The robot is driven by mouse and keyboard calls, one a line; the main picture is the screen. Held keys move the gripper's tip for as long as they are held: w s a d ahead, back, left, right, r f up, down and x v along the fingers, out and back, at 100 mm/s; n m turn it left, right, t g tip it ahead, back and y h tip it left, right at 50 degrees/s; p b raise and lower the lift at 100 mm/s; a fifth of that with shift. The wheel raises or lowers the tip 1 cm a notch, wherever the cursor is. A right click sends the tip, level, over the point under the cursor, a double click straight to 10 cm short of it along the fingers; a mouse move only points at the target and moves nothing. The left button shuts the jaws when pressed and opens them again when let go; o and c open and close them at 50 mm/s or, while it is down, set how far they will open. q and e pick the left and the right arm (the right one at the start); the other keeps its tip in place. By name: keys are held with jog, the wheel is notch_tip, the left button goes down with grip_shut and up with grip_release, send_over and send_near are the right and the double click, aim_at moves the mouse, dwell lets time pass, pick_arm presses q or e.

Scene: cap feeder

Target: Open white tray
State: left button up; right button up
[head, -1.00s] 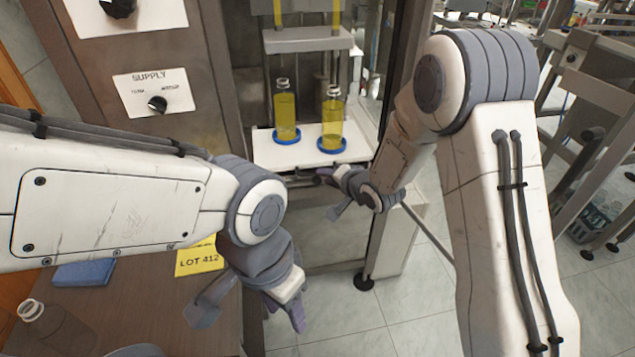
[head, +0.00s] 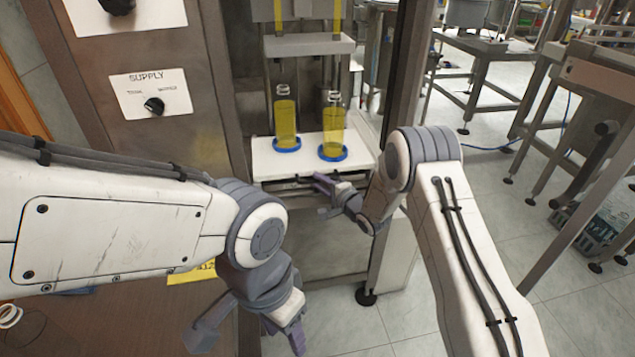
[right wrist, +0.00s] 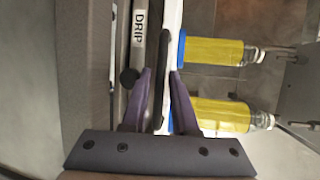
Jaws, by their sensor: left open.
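The white tray (head: 268,160) sits low in the machine's opening and carries two bottles of yellow liquid, the left bottle (head: 285,118) and the right bottle (head: 333,125), each in a blue ring. A dark handle bar (head: 292,181) runs along the tray's front. My right gripper (head: 322,194) is at this front edge. In the right wrist view its two purple fingers (right wrist: 162,90) stand apart, on either side of the dark handle bar (right wrist: 163,60), with visible gaps. My left gripper (head: 252,335) is open and empty at the lower middle, away from the tray.
The machine's left panel has a SUPPLY knob (head: 154,105). A brown table (head: 110,320) with a yellow label (head: 190,274) lies at lower left. A DRIP label (right wrist: 138,35) shows in the right wrist view. Tiled floor in front of the machine is open.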

jog(key=shift+w+a+f, duration=0.15)
jog(key=shift+w+a, duration=0.2)
jog(key=shift+w, duration=0.1)
grip_shut()
dwell(1.2)
